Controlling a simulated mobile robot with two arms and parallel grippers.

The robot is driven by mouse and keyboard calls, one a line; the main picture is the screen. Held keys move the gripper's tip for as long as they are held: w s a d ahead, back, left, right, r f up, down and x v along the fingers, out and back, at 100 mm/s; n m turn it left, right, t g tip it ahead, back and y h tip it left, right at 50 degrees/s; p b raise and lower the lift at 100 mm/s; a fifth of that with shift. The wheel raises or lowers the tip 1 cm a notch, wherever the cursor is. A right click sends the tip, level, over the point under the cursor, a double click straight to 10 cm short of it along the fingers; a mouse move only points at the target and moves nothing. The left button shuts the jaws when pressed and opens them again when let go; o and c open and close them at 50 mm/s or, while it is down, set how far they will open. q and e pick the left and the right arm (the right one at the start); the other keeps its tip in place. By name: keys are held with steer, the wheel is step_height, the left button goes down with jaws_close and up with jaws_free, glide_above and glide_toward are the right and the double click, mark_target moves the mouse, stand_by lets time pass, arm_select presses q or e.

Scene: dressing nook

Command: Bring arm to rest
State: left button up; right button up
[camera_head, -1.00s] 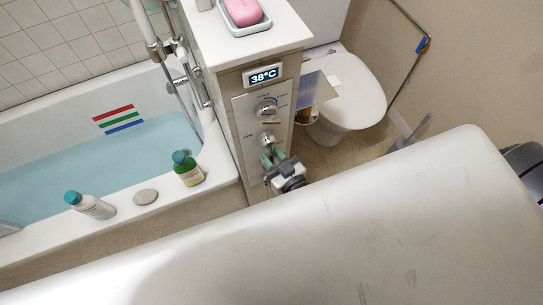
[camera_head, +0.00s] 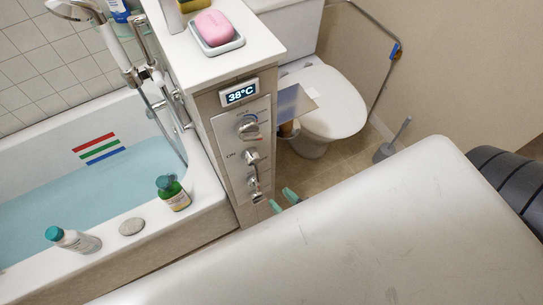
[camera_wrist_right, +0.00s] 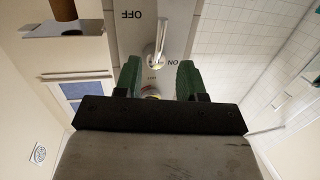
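My right gripper (camera_head: 283,200) shows in the head view only as two green fingertips, just right of the base of the control panel (camera_head: 237,140). The big pale body part in front hides the rest of it. In the right wrist view the gripper (camera_wrist_right: 158,82) has its two green fingers apart with nothing between them. A metal lever (camera_wrist_right: 161,42) on the panel lies beyond the fingertips, between OFF and ON labels. My left gripper is in neither view.
The panel carries a 38°C display (camera_head: 240,92), a dial (camera_head: 248,127) and levers. A bathtub (camera_head: 205,190) with bottles on its rim is at left. A toilet (camera_head: 330,105) and a brush (camera_head: 392,145) stand behind. Pink soap (camera_head: 213,27) sits on the ledge.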

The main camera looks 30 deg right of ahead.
steer(key=shift+s+d+r, duration=0.1)
steer(key=shift+s, duration=0.25)
steer(key=s+d+f+g+h, duration=0.1)
steer(key=s+d+f+g, duration=0.2)
steer(key=f, duration=0.8)
steer(key=s+f+g+h, duration=0.1)
steer(key=s+f+g, duration=0.35)
steer(key=f, duration=0.65)
steer(key=s+d+f+g+h, duration=0.1)
steer(key=s+d+f+g, duration=0.3)
steer(key=s+f+g, duration=0.4)
steer(key=s+f, duration=0.3)
steer(key=s, duration=0.3)
steer(key=shift+s+f+h, duration=0.15)
steer(key=shift+f+h, duration=0.15)
steer(key=shift+h, duration=0.1)
steer(key=shift+d, duration=0.1)
